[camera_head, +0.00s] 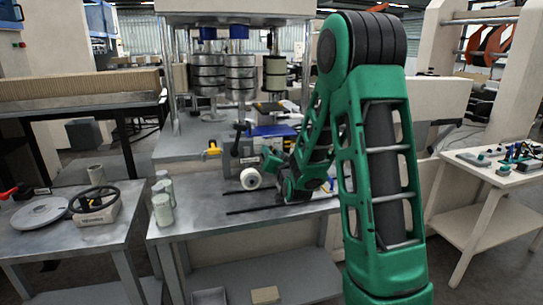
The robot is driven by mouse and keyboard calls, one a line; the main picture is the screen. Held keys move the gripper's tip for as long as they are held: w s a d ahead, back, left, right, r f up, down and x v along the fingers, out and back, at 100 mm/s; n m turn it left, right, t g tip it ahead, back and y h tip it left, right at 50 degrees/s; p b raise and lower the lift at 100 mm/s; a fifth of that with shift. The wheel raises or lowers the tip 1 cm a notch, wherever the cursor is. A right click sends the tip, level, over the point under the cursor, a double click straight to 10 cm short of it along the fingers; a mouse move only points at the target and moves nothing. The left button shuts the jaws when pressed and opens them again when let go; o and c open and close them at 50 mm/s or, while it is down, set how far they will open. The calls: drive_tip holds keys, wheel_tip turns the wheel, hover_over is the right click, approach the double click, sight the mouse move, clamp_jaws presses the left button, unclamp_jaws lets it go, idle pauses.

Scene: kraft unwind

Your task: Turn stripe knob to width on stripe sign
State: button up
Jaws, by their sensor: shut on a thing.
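A small grey machine box (240,157) stands at the back of the middle metal bench. A pale label (248,160) is on its front, too small to read, and I cannot tell whether it is the stripe sign. The knob's setting does not show.
A handwheel (95,200) is on the left table. A white table (480,180) stands at the right.

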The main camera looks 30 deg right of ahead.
drive_tip(key=m, duration=0.6)
drive_tip(key=shift+a+f+m, duration=0.1)
drive_tip(key=shift+f+m, duration=0.1)
drive_tip(key=shift+m, duration=0.1)
idle(0.4)
drive_tip(key=o, duration=1)
drive_tip(key=shift+o, duration=0.2)
drive_tip(key=shift+s, duration=0.1)
